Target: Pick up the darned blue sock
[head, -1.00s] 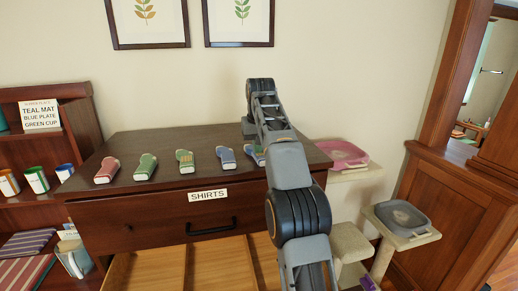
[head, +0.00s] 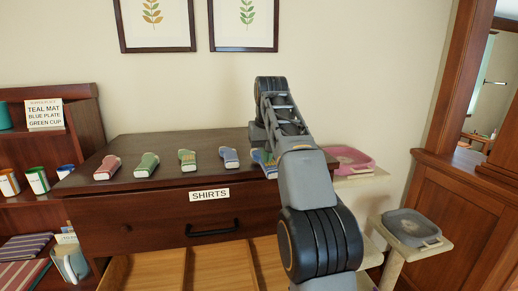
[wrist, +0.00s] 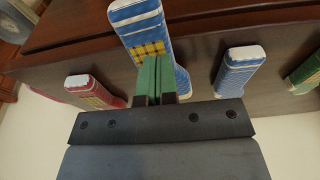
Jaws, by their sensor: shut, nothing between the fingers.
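The darned blue sock, blue with a yellow checked patch, lies on the dresser top in the head view (head: 262,160), partly hidden by my arm. In the wrist view the sock (wrist: 138,22) lies just beyond and behind my fingers. My gripper (wrist: 154,62) has its green fingers together with nothing between them. The fingers overlap the sock in the picture, and I cannot tell whether they touch it. In the head view the fingertips cannot be made out behind my arm.
A plain blue sock (wrist: 238,70) and a red sock (wrist: 95,92) lie on either side. Green socks (head: 146,165) and another red sock (head: 107,168) lie further left. The dresser (head: 150,210) has an open lower drawer (head: 210,265). A pink tray (head: 348,160) stands at right.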

